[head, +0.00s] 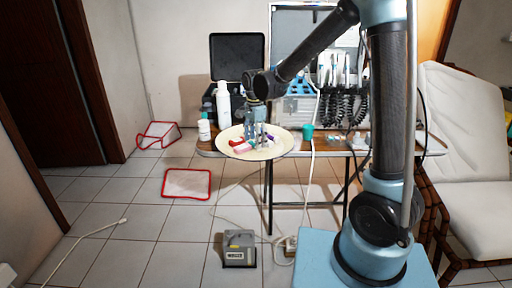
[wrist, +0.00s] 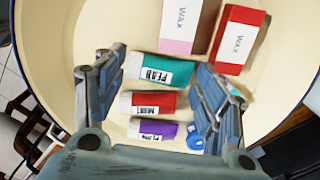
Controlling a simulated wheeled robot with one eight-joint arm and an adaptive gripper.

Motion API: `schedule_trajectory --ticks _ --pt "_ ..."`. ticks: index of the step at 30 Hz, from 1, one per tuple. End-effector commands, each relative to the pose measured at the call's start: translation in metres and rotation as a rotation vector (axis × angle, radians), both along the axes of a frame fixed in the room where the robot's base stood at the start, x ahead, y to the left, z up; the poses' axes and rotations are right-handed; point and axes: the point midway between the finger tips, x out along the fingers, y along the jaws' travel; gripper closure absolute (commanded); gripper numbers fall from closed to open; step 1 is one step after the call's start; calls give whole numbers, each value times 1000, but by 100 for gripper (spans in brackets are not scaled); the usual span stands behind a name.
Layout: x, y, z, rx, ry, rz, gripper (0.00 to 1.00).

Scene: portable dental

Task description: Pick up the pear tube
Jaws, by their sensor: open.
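The pear tube (wrist: 148,69) is teal with a white cap and a white label, and lies on a cream plate (wrist: 50,38) in the wrist view. My gripper (wrist: 158,78) is open above the plate. Its fingers stand left and right of the tubes, with the pear tube between them near the fingertips. A red tube (wrist: 147,103) and a purple tube (wrist: 153,130) lie parallel below it, nearer my palm. In the head view my gripper (head: 256,138) points down over the plate (head: 232,149); the pear tube cannot be made out there.
A pink-and-white wax box (wrist: 180,22) and a red wax box (wrist: 238,40) lie just beyond the pear tube. A small blue round item (wrist: 195,142) is by the right finger. A white bottle (head: 223,101) and a green cup (head: 307,131) stand near the plate on the table.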

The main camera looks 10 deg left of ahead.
Motion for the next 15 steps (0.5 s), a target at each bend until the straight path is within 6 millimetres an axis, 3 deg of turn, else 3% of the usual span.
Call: schedule_trajectory --ticks 4,11,12,15 --pt "0 0 -11 0 0 0 35" --pt "0 0 -12 0 0 0 35" --pt "0 0 -12 0 0 0 37" --pt "0 0 -12 0 0 0 60"
